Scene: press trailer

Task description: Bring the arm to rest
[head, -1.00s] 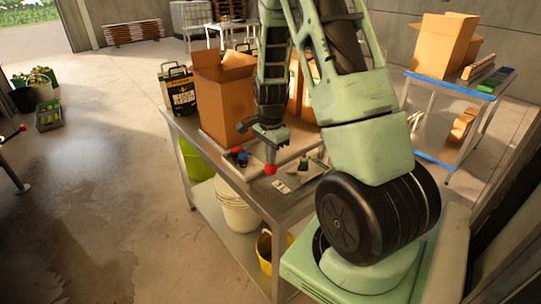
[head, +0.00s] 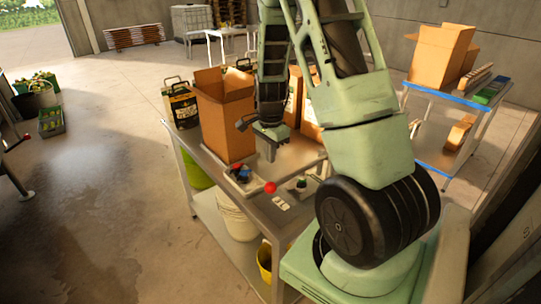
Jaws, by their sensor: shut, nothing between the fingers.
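My gripper (head: 270,152) points down over the metal worktable (head: 262,215), to the right of the open cardboard box (head: 224,125). Its fingers are together and hold nothing that I can see. My green arm reaches down from the top of the picture and hides part of the table behind it. A red ball-shaped knob (head: 271,187) stands near the table's front edge, below the gripper and apart from it.
Tins (head: 180,104) and more boxes (head: 311,120) stand along the table's back. A blue-edged table (head: 440,95) with boxes is at right. The floor at left is mostly clear.

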